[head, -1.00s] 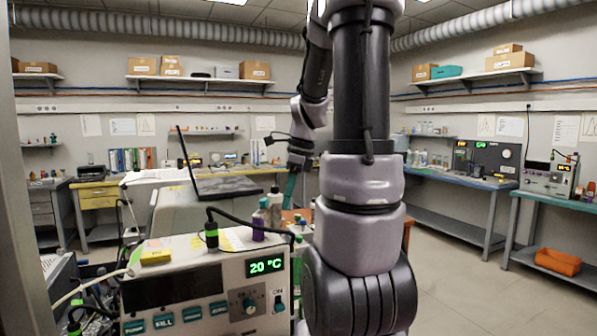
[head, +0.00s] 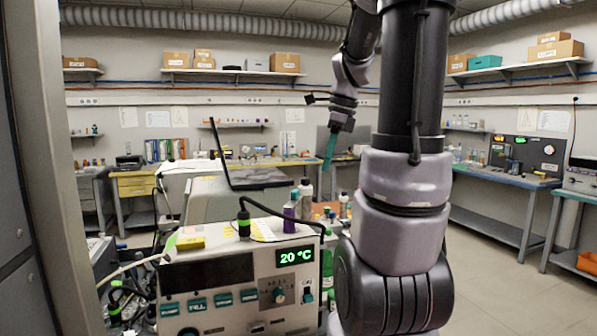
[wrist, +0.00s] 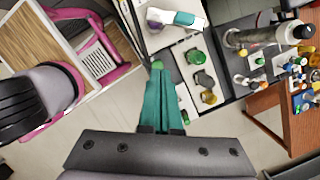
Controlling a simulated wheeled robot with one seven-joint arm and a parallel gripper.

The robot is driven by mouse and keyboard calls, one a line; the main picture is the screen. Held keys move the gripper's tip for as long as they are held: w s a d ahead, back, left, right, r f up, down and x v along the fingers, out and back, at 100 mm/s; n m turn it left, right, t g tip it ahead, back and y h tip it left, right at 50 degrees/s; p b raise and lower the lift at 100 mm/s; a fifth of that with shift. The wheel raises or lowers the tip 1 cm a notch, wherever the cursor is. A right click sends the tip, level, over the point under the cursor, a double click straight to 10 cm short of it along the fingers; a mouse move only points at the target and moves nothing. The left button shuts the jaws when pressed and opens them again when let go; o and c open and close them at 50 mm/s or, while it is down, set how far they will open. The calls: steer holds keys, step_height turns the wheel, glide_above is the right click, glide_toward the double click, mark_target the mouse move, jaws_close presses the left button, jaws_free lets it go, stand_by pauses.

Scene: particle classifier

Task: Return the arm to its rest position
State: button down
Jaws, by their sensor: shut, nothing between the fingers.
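My arm stands upright at the right of centre in the head view, with its forearm reaching down behind the column. My gripper (head: 330,150) hangs at the end of it, with teal fingers pointing down, above the bench area and clear of everything I can see. In the wrist view the teal fingers (wrist: 163,95) lie together, shut and empty, with floor and equipment below them.
An instrument reading 20 °C (head: 240,280) stands in front, with bottles (head: 305,200) behind it. In the wrist view, a pink-framed cart (wrist: 110,68) is left and a wooden table (wrist: 272,103) right.

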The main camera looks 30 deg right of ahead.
steer(key=shift+a, duration=0.1)
steer(key=s+a+r+n+t, duration=0.1)
steer(key=s+a+n+t, duration=0.1)
steer(key=s+a+n, duration=0.2)
steer(key=s+a+r+n+t, duration=0.2)
steer(key=s+a+n, duration=0.3)
steer(key=a+n, duration=0.6)
steer(key=n+t, duration=0.1)
steer(key=n, duration=0.5)
steer(key=shift+s+t, duration=0.25)
steer(key=shift+t, duration=0.05)
steer(key=shift+a+f, duration=0.1)
stand_by(0.5)
